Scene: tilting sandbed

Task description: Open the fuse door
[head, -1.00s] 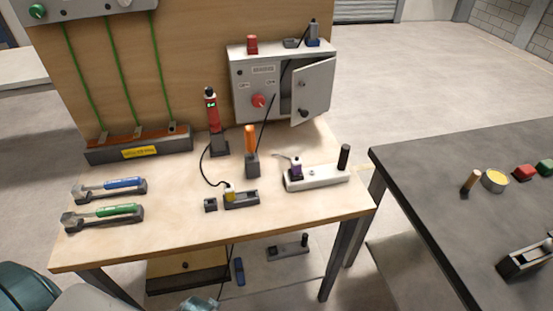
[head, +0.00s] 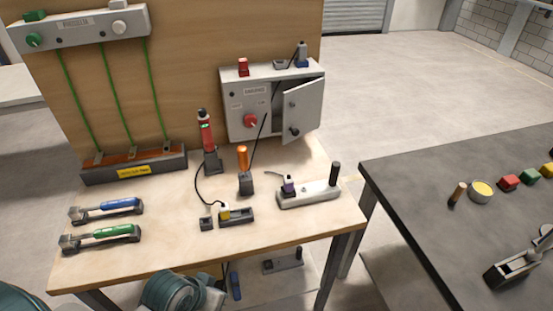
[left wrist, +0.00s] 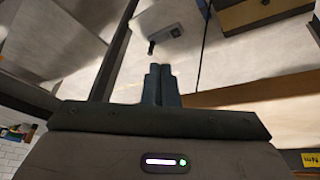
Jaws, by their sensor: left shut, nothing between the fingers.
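The grey fuse box (head: 240,118) is mounted at the back right of the workbench, with a red rotary knob (head: 250,121) on its front. Its fuse door (head: 304,108) is on the right side and stands ajar, swung out, with a dark gap behind its left edge. A dark knob sits low on the door. My left gripper (left wrist: 160,72) shows in the left wrist view with its fingers together and nothing between them. It is away from the door, low by the bench. My right gripper is in neither view.
Red and orange-handled tools (head: 243,160) stand upright before the box. Blue and green-handled tools lie at left. A dark table (head: 420,200) stands at right, with floor between.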

